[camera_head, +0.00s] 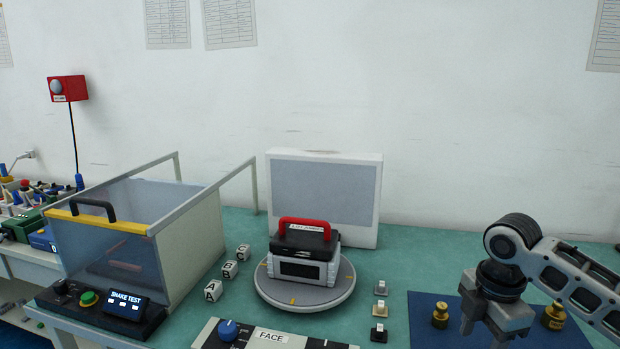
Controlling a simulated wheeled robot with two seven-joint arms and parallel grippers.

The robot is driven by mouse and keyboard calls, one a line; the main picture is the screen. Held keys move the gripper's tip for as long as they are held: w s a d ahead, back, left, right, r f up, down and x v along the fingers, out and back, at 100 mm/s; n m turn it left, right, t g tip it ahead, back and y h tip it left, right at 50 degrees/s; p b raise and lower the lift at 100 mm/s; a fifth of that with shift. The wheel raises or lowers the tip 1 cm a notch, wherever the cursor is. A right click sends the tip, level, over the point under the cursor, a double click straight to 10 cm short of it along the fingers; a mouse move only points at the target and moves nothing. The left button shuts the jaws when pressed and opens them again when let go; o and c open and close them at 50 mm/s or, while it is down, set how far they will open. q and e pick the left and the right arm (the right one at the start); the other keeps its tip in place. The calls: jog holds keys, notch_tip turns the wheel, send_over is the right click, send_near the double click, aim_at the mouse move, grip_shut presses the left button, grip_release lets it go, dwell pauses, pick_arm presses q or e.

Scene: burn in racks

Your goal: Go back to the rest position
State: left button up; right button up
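My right arm comes in from the right edge. My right gripper (484,333) points down over a dark blue mat (425,335) at the bottom right. Its fingers look spread apart, with nothing seen between them. One brass weight (440,316) stands on the mat to its left and another brass weight (553,316) to its right, partly behind my arm. My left gripper and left arm are not in view.
A black-and-white device with a red handle (304,225) sits on a round grey turntable (330,295). A clear-walled shake test box (140,230) stands left. Lettered cubes (229,268), small switches (380,310) and a FACE panel (270,337) lie around the turntable.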

jog(key=shift+m, duration=0.3)
jog(key=a+f, duration=0.2)
jog(key=s+a+f, duration=0.1)
jog(key=a+f, duration=0.1)
jog(key=f, duration=0.1)
jog(key=shift+s+a, duration=0.15)
jog(key=shift+a, duration=0.2)
jog(key=s+a+f+m+t+y, duration=0.2)
jog(key=s+a+f+m, duration=0.3)
jog(key=s+a+f, duration=0.3)
jog(key=s+d+m+t+h, duration=0.1)
jog(key=s+d+m, duration=0.2)
jog(key=s+m, duration=0.35)
jog(key=s+d+m+h, duration=0.1)
jog(key=s+d+m, duration=0.1)
jog(key=s+m, duration=0.45)
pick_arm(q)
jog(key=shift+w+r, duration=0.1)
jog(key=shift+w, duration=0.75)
pick_arm(e)
jog(key=w+a+f+n+t+y, duration=0.1)
jog(key=w+a+f+t+y, duration=0.2)
jog(key=w+a+f+t, duration=0.2)
jog(key=shift+w+a+f+n+t, duration=0.15)
jog(key=shift+a+f+n+t, duration=0.15)
jog(key=shift+f+t, duration=0.6)
